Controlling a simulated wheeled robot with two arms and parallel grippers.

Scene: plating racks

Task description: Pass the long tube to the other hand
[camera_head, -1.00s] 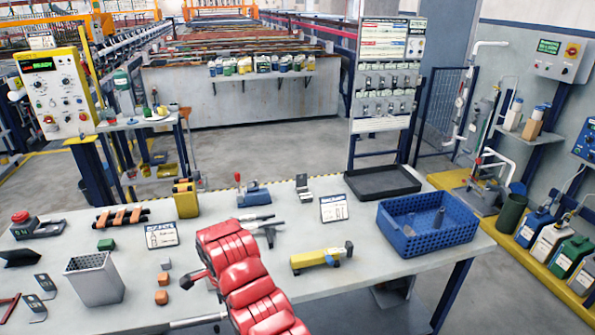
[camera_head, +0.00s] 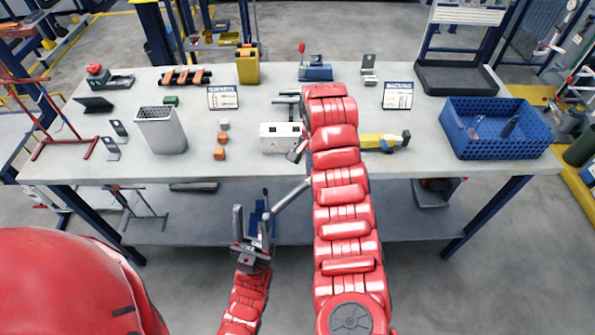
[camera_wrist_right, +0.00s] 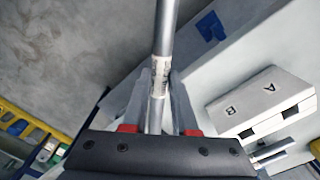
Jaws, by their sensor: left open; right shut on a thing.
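The long tube (camera_head: 291,196) is a slim grey metal rod. In the head view it slants down-left from behind my right arm, in front of the table edge. The right wrist view shows the tube (camera_wrist_right: 166,35) with a pale printed label, between the fingers of my right gripper (camera_wrist_right: 155,90), which is shut on it. In the head view the right gripper is mostly hidden by its own arm. My left gripper (camera_head: 252,212) is open, its fingers pointing up. The tube's lower end is close beside its right finger; I cannot tell whether they touch.
A white box (camera_head: 280,138), marked A and B in the wrist view, lies near the table's front edge. A yellow tool (camera_head: 383,142), blue crate (camera_head: 500,145), grey bin (camera_head: 163,132) and small orange blocks (camera_head: 220,153) stand on the table (camera_head: 90,165).

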